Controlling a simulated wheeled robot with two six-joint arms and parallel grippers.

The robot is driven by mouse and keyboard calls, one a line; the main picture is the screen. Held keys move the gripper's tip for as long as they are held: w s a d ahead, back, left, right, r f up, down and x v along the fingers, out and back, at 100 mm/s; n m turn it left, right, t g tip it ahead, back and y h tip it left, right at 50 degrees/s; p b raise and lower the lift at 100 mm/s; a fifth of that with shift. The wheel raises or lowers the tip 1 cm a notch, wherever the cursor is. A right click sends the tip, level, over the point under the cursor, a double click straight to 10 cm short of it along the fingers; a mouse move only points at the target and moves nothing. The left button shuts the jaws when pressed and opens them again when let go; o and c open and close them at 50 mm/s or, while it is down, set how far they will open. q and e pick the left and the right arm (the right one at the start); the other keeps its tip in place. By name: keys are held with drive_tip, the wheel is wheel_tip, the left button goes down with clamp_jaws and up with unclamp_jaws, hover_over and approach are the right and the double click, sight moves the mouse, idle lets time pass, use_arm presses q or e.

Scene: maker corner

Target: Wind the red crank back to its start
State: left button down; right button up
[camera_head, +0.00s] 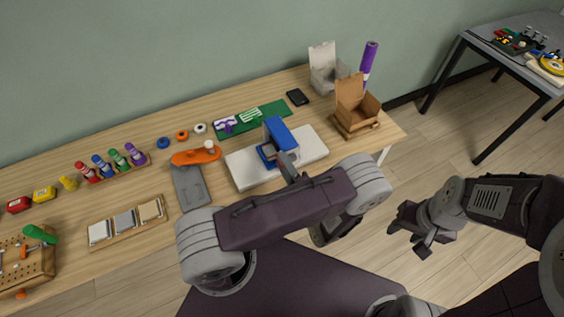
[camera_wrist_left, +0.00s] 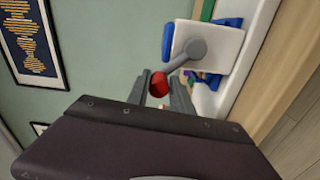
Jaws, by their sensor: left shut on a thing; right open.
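The blue crank device (camera_head: 279,136) stands on a white board (camera_head: 240,168) on the wooden table. In the left wrist view its pale side plate (camera_wrist_left: 218,42) carries a grey crank arm (camera_wrist_left: 184,58) that ends in a red knob (camera_wrist_left: 159,85). My left gripper (camera_wrist_left: 163,88) is shut on the red knob, one finger on each side. In the head view my left gripper (camera_head: 287,163) reaches the device's near side, and my arm hides the knob. My right gripper (camera_head: 409,243) is open and empty, over the floor right of the table.
Left of the board are a grey tray (camera_head: 190,187) and an orange piece (camera_head: 196,156). A green mat (camera_head: 264,112) and a black phone-like item (camera_head: 297,97) lie behind. An open wooden box (camera_head: 368,107) stands to the right.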

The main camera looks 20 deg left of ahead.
use_arm(q)
drive_tip(key=shift+w+d+r+m+p, duration=0.35)
drive_tip(key=shift+r+m+p, duration=0.15)
drive_tip(key=shift+m, duration=0.5)
drive_tip(key=c, duration=1.2)
unclamp_jaws()
drive_tip(key=shift+w+f, duration=0.1)
drive_tip(key=shift+w, duration=0.05)
